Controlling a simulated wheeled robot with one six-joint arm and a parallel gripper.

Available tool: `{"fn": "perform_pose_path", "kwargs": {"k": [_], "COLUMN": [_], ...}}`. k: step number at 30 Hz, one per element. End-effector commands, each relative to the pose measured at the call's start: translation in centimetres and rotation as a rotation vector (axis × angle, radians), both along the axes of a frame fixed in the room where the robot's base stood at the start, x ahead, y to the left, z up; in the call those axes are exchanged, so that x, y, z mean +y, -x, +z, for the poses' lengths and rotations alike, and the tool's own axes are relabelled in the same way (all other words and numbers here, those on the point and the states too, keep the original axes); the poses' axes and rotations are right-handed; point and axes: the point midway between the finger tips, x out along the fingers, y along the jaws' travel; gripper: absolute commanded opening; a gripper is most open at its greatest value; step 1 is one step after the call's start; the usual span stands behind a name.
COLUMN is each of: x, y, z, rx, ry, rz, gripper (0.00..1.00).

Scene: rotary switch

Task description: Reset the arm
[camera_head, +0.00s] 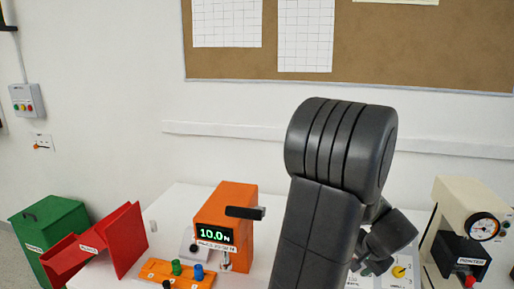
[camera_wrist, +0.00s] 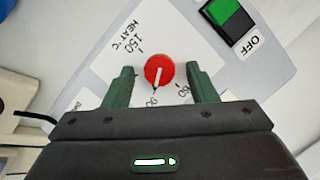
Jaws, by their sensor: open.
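In the wrist view, my gripper (camera_wrist: 161,82) is open, with one dark green finger on each side of a round red knob (camera_wrist: 160,68). There is a gap between the knob and each finger. The knob has a white pointer line and sits on a light panel (camera_wrist: 112,62) marked "HEAT °C", with 150, 90 and 60 around it. In the head view, my dark grey arm stands in front of the table and hides the gripper and the red knob.
A green and black switch (camera_wrist: 229,18) marked OFF is beside the knob. A green bin (camera_head: 50,222) is at the far left.

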Motion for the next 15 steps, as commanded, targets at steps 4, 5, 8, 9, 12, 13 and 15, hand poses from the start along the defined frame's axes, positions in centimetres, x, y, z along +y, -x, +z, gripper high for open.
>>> {"fn": "perform_pose_path", "kwargs": {"k": [4,5,8,9,12,13,15], "x": [0.25,0.33,0.44,0.49,0.60,0.63,0.71], "y": [-0.19,-0.20,-0.24,-0.28,-0.29,-0.32,-0.31], "z": [0.35,0.35,0.37,0.37,0.35,0.36,0.33], "rx": [0.034,0.041,0.063,0.072,0.093,0.098,0.112], "ry": [0.142,0.169,0.263,0.298,0.382,0.407,0.462], "rz": [0.177,0.212,0.326,0.369,0.474,0.503,0.572], "gripper": [0.52,0.52,0.52,0.52,0.52,0.52,0.52]}}
